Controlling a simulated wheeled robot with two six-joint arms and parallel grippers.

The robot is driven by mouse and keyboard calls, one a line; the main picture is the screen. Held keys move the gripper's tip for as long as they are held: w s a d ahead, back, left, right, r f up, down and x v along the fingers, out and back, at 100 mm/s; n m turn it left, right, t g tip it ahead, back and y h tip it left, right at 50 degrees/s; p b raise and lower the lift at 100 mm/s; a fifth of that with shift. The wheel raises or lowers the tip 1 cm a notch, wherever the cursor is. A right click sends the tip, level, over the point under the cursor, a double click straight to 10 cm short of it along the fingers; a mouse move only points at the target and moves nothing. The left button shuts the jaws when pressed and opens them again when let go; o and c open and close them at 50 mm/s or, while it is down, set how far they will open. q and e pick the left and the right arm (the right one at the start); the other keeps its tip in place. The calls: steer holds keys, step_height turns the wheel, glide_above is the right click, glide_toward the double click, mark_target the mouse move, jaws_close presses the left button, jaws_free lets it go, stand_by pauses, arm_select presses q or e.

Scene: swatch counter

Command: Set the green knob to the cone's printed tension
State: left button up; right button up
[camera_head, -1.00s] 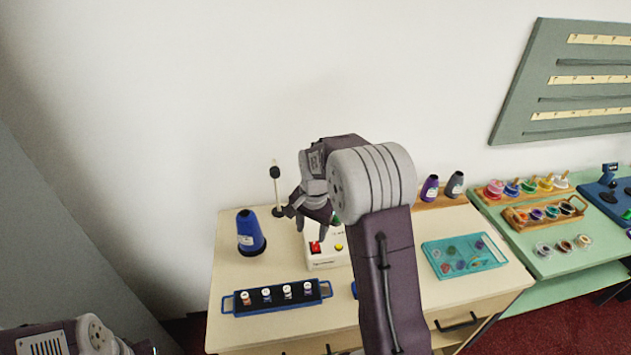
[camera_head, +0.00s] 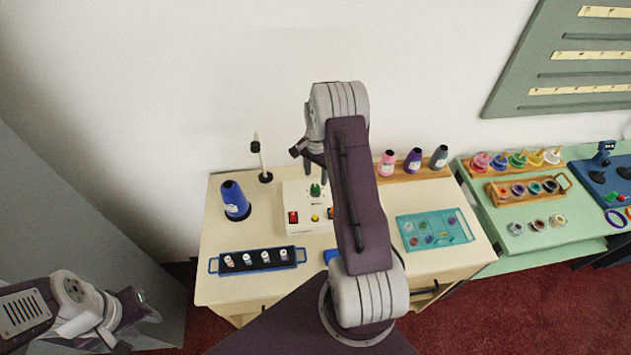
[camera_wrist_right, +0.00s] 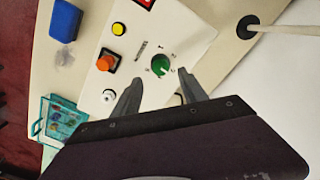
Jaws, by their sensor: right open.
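The green knob (camera_head: 315,190) stands on the white control box (camera_head: 294,222) on the counter. In the right wrist view the knob (camera_wrist_right: 160,65) has a pale pointer line and printed marks around it, too small to read. My right gripper (camera_wrist_right: 158,76) is open and empty, its fingertips on either side of the knob with gaps; in the head view the gripper (camera_head: 310,152) hangs above the box. The blue cone (camera_head: 232,197) stands left of the box; its white label is too small to read. My left gripper (camera_head: 140,308) is low at the left, away from the counter.
The box also has a red switch (camera_head: 293,217), a yellow button (camera_head: 315,218) and an orange switch (camera_wrist_right: 106,62). A thin post (camera_head: 259,158) stands behind. A blue-framed spool tray (camera_head: 213,265) and a teal tray (camera_head: 405,244) flank the front. Several cones stand on a rack (camera_head: 400,173).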

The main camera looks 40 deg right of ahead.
mark_target(315, 187)
step_height(315, 187, down, 5)
steer(key=shift+w+a+r+p, duration=0.1)
steer(key=shift+r+p, duration=0.05)
steer(key=shift+p, duration=0.55)
steer(key=shift+f, duration=0.45)
jaws_close()
steer(key=shift+f, duration=0.1)
